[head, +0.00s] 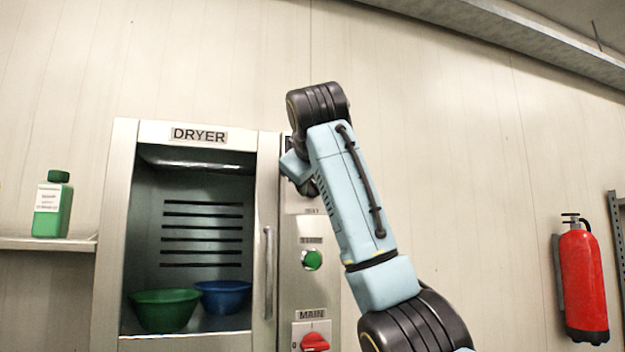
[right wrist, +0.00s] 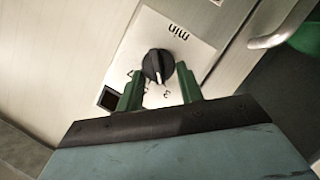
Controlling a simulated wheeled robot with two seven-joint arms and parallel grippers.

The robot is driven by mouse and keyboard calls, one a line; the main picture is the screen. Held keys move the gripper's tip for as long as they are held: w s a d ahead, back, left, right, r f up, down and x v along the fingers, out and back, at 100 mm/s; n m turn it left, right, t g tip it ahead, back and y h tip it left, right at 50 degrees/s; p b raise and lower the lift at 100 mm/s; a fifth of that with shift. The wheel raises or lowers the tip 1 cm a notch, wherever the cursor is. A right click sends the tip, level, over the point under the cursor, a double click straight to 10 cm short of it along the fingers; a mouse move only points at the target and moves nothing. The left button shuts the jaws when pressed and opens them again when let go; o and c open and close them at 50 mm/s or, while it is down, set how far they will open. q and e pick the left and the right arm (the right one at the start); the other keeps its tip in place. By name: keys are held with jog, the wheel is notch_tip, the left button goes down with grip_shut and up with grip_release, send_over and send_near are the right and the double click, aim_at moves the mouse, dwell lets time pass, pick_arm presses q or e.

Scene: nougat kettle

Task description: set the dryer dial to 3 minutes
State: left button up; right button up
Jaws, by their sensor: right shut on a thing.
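The dial (right wrist: 157,66) is a black round knob with a raised grip on a white plate marked "min" (right wrist: 177,32), upside down in the right wrist view. A figure that looks like a 3 (right wrist: 166,94) shows below the knob. A pale pointer line on the knob faces roughly down the picture, near the 3; its exact setting is hard to tell. My right gripper (right wrist: 158,72) is shut on the dial, one green finger on each side. In the head view my arm hides the dial on the panel of the dryer (head: 199,134). My left gripper is out of view.
Below the dial are a green button (head: 312,260) and a red MAIN switch (head: 315,341). The dryer's vertical handle (head: 268,272) stands left of them. A green bowl (head: 165,310) and blue bowl (head: 224,296) sit inside. A fire extinguisher (head: 583,280) hangs at right.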

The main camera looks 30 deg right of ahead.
dwell(0.4)
jog(key=o, duration=1)
jog(key=shift+a, duration=0.1)
jog(key=shift+s, duration=0.15)
jog(key=b+v, duration=0.7)
jog(key=v, duration=0.6)
jog(key=shift+a, duration=0.2)
